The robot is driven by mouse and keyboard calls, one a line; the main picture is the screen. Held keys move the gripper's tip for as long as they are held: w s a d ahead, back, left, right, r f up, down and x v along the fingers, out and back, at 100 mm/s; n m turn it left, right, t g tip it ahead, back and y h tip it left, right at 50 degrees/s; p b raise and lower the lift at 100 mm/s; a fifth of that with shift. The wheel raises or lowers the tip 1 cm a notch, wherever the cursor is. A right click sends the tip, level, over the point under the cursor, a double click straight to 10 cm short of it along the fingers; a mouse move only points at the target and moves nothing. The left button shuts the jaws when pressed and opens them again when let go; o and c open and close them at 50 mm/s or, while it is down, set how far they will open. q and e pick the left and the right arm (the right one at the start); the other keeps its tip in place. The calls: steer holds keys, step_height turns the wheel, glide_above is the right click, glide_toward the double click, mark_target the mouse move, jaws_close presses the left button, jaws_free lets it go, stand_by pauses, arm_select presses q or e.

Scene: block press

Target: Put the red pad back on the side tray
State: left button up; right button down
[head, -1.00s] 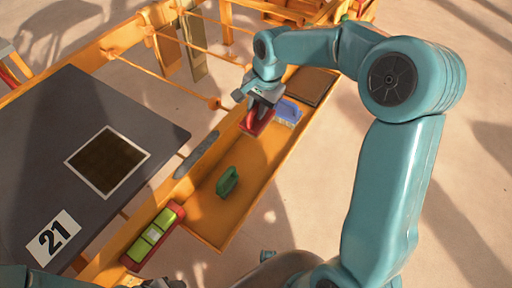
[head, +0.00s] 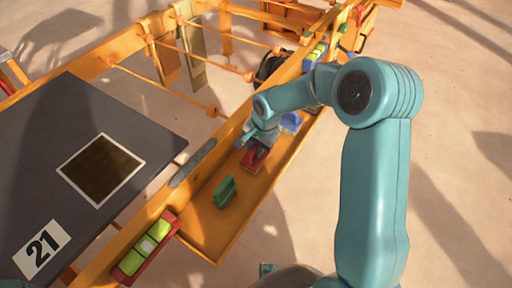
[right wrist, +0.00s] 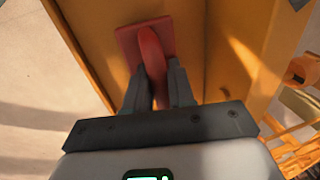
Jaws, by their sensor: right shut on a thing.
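The red pad (head: 254,159) is at the orange side tray (head: 212,236), between a green-handled pad (head: 225,191) and a blue one (head: 290,122). My right gripper (head: 259,145) is shut on the red pad's upright handle. In the right wrist view the two fingers (right wrist: 154,88) stand on either side of the red handle (right wrist: 152,52), with the flat red base (right wrist: 128,40) beyond them over the orange tray surface. I cannot tell whether the base touches the tray floor. My left gripper is not in view.
A dark board (head: 60,130) with a white-framed square and the number 21 lies left of the tray. A red-and-green block holder (head: 146,247) sits on the orange rail. Bare tray floor shows around the green pad.

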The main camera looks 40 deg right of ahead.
mark_target(263, 159)
steer(key=shift+f+b, duration=0.25)
steer(key=shift+b, duration=0.05)
steer(key=c, duration=1)
jaws_free()
steer(key=shift+r, duration=0.1)
steer(key=shift+o, duration=0.2)
steer(key=shift+r+p, duration=0.2)
steer(key=shift+p, duration=0.1)
steer(key=p+v, duration=0.2)
steer(key=v, duration=1)
steer(key=shift+f, duration=0.1)
